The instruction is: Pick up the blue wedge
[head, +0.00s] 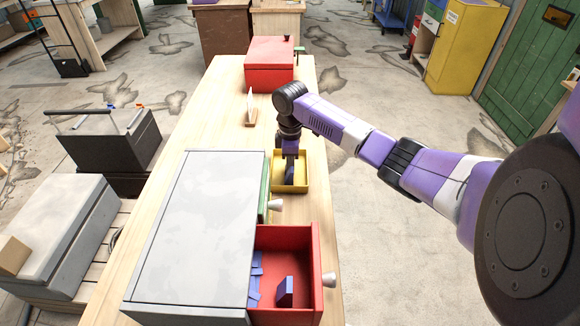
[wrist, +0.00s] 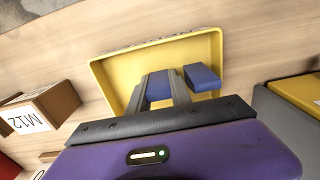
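The yellow tray (head: 304,184) lies on the workbench, and my gripper (head: 289,178) reaches down into it. In the wrist view the tray (wrist: 215,45) holds two blue blocks. One blue block (wrist: 158,86) shows between the fingers of my gripper (wrist: 161,76). The other blue block (wrist: 203,78) lies just right of the right finger. The fingers are apart; whether they press on the block between them I cannot tell. Another blue block (head: 286,291) stands in the open red drawer (head: 318,262) beside flat blue pieces (head: 255,282). Which piece is the wedge is unclear.
A grey-topped cabinet (head: 200,225) stands left of the drawer, with a green drawer (head: 265,190) slightly out. A red box (head: 269,65) sits at the bench's far end. The wrist view shows a cardboard box marked M12 (wrist: 50,105) at left and a grey container (wrist: 285,115) at right.

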